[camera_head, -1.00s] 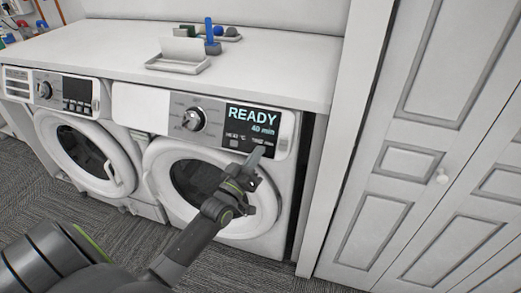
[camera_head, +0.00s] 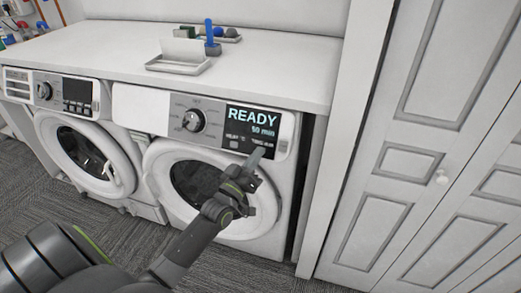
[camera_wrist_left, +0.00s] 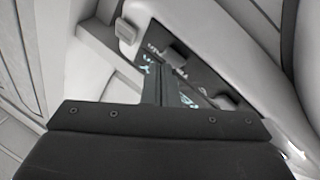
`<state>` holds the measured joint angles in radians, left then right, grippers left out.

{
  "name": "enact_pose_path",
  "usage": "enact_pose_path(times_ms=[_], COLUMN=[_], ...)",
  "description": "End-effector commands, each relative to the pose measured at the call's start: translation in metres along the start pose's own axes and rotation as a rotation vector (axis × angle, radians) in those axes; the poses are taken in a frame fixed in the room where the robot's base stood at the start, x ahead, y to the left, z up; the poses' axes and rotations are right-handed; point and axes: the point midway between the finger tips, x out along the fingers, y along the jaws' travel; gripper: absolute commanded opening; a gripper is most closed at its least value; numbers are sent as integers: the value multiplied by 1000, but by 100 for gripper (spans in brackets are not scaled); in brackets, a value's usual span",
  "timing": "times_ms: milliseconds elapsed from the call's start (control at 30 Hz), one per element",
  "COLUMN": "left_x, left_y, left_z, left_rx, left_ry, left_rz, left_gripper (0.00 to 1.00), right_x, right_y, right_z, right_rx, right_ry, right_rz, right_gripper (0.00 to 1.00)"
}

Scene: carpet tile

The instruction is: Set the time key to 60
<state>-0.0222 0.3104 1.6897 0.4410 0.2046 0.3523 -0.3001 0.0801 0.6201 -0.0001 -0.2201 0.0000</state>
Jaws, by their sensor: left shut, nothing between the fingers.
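The right machine's dark display panel (camera_head: 252,127) reads READY and 50 min in cyan. Below the text are small labels, one of them above a pale key (camera_head: 234,144) on the left. The time label (camera_head: 263,142) is on the right; its key is hidden behind my fingertips in the head view. My left gripper (camera_head: 256,154) is shut and empty, its tips at the panel's lower right; I cannot tell whether they touch. In the left wrist view the shut fingers (camera_wrist_left: 155,82) lie over the panel, with raised grey keys beside them. My right gripper is not in view.
A round dial (camera_head: 194,120) sits left of the panel. The round door (camera_head: 197,182) is below it. A second machine (camera_head: 80,145) stands left. The white counter (camera_head: 120,47) above holds a small tray (camera_head: 178,66). A white cabinet (camera_head: 420,150) stands right.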

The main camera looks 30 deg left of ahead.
Motion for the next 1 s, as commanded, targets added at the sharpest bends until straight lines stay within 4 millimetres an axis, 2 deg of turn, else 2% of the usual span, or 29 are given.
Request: enact_pose_path(times_ms=[100, 533, 1000], left_x=[-4, -8, -38], left_y=[4, 7, 29], left_z=[-4, -7, -29], left_rx=[-1, -1, -1], left_ry=[-1, 0, 0], left_rz=[-1, 0, -1], left_gripper=[0, 0, 0], right_x=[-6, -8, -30], right_y=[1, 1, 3], right_z=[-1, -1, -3], right_rx=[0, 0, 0], right_ry=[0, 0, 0], right_rz=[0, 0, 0], right_gripper=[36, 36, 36])
